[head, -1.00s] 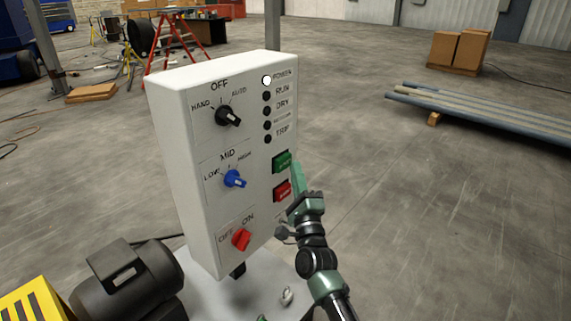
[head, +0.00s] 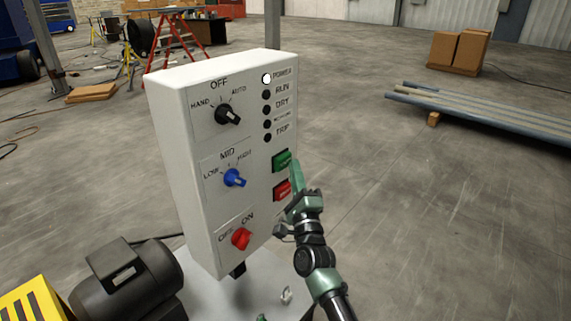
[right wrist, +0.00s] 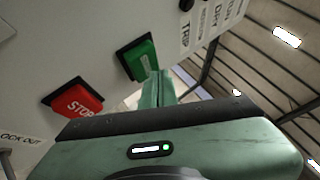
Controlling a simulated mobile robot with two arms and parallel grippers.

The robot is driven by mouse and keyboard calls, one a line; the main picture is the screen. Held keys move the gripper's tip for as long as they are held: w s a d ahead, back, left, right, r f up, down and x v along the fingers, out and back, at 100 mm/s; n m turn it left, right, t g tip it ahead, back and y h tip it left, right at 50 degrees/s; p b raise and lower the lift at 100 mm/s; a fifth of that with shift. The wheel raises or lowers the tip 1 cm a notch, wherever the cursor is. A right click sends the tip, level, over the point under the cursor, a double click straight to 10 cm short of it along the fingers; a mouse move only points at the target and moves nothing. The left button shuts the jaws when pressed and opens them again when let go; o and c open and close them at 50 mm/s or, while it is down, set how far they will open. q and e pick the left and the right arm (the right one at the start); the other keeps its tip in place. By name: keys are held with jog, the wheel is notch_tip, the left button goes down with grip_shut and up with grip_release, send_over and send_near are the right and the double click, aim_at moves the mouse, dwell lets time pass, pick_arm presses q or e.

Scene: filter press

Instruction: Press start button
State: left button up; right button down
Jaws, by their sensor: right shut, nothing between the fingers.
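The green button (head: 282,160), the start button, is on the right side of the white control panel (head: 215,150). The red stop button (head: 282,189) is just below it. My right gripper (head: 295,166) is shut and empty, its fingertips at the right edge of the green button. The right wrist view shows the green button (right wrist: 141,60) just beyond and left of the shut fingertips (right wrist: 158,78), and the red STOP button (right wrist: 77,101) further left. I cannot tell whether the tips touch the green button. My left gripper is not in view.
The panel also has a black selector (head: 228,115), a blue selector (head: 234,178) and a red ON/OFF switch (head: 241,238). The white POWER lamp (head: 267,79) is lit; the lamps below it are dark. A black motor (head: 125,285) stands at lower left.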

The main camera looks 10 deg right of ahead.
jog(key=shift+w+a, duration=0.15)
jog(key=shift+w, duration=0.05)
jog(key=shift+w+a+b, duration=0.35)
jog(key=shift+w+b, duration=0.1)
jog(key=shift+b, duration=0.05)
dwell(0.9)
dwell(0.3)
jog(key=shift+s+d+p, duration=0.4)
jog(key=shift+s+d, duration=0.15)
jog(key=shift+s, duration=0.3)
jog(key=shift+d, duration=0.1)
jog(key=s+d, duration=0.1)
jog(key=s, duration=0.1)
jog(key=s+d+p, duration=0.1)
jog(key=s+d, duration=0.1)
jog(key=shift+p, duration=0.3)
